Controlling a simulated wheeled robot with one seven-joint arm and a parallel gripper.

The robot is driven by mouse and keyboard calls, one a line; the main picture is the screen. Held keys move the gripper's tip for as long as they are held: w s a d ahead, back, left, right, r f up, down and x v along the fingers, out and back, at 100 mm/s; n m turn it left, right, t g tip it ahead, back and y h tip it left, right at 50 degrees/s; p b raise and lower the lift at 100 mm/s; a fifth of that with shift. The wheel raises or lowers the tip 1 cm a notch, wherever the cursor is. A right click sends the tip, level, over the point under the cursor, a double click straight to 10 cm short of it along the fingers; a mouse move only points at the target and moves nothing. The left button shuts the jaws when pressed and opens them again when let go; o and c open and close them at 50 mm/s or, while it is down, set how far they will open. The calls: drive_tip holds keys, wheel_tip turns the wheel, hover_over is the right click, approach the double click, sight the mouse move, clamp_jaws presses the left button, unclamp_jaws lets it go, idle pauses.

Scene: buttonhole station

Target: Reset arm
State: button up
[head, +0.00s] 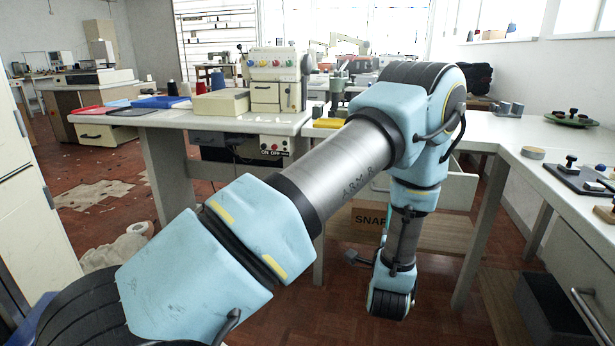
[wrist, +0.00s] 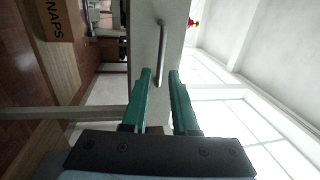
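My arm (head: 345,175) crosses the middle of the head view. It rises from the lower left to an elbow at upper right, then bends down so the wrist end hangs above the floor in front of the tables. In the wrist view my gripper (wrist: 160,73) shows two teal fingers standing apart with a clear gap. Nothing is held between them. A drawer handle (wrist: 160,45) on a pale front appears beyond the fingertips, apart from them. In the head view I cannot make out the fingers.
A white worktable (head: 215,122) with a machine (head: 278,80) stands behind my arm. A right-hand bench (head: 520,132) carries small tools and a tape roll (head: 532,153). A SNAPS box (head: 368,222) sits low behind my forearm.

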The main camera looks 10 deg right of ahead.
drive_tip(key=w+a+r+n+g+y, duration=0.1)
drive_tip(key=w+a+n+g+y, duration=0.25)
drive_tip(key=w+a+n, duration=0.35)
drive_tip(key=w+a+r+n+g+y, duration=0.15)
drive_tip(key=a+n+g, duration=0.3)
drive_tip(key=a, duration=0.55)
drive_tip(key=s+a+r+n+g+y, duration=0.2)
drive_tip(key=s+a+n+g, duration=0.25)
drive_tip(key=s+a, duration=0.55)
drive_tip(key=s+a+r+n+g+y, duration=0.1)
drive_tip(key=s+a+r+n+g, duration=0.25)
drive_tip(key=s+a+n, duration=0.65)
wheel_tip(320, 180, up, 18)
drive_tip(key=w+a+m+p, duration=0.2)
drive_tip(key=m+p, duration=0.2)
drive_tip(key=p, duration=1.5)
drive_tip(key=shift+w+g+p, duration=0.3)
drive_tip(key=shift+f, duration=0.1)
